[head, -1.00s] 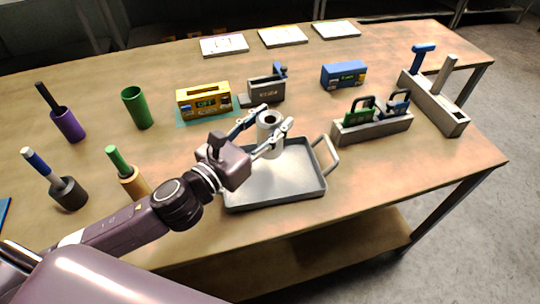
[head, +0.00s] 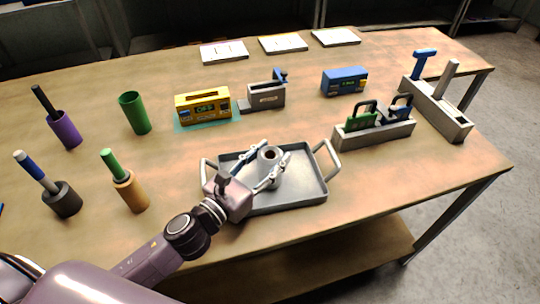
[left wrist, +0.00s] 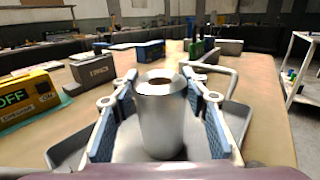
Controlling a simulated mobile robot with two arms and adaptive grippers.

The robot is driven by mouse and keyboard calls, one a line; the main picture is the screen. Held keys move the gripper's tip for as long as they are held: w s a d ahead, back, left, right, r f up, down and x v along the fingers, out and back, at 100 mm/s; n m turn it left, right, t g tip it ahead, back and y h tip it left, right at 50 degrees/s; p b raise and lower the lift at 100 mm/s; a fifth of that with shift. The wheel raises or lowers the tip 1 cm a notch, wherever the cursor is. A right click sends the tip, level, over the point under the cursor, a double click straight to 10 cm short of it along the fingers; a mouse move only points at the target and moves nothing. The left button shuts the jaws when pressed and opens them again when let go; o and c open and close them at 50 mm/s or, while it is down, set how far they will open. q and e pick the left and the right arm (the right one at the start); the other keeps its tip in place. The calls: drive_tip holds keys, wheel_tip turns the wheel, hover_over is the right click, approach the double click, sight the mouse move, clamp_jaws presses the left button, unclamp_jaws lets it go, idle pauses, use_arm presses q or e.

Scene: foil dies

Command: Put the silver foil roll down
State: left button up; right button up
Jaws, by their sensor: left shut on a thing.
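The silver foil roll (head: 268,172) is an upright metallic cylinder with a dark hole in its top. It is over the grey tray (head: 308,194) with two handles, within its rim. I cannot tell whether its base touches the tray floor. My left gripper (head: 274,164) is shut on the roll, one finger on each side. In the left wrist view the roll (left wrist: 162,115) stands upright between the blue-padded fingers (left wrist: 160,118). My right gripper is not in view.
Behind the tray are a yellow box (head: 203,107), a grey block (head: 267,96) and a blue box (head: 344,81). A grey holder (head: 375,134) with green and blue pieces stands right of the tray. Several cylindrical holders, including an orange one (head: 131,194), stand left.

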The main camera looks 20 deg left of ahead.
use_arm(q)
drive_tip(key=o, duration=1.3)
drive_tip(key=shift+f, duration=0.1)
drive_tip(key=shift+r, duration=0.25)
drive_tip(key=shift+s+a+f, duration=0.1)
drive_tip(key=shift+s+f, duration=0.15)
drive_tip(key=shift+s, duration=0.05)
drive_tip(key=b+v, duration=0.3)
drive_tip(key=v, duration=0.7)
drive_tip(key=shift+s+a+r+b, duration=0.2)
drive_tip(key=shift+s+a+b, duration=0.15)
drive_tip(key=shift+s, duration=0.3)
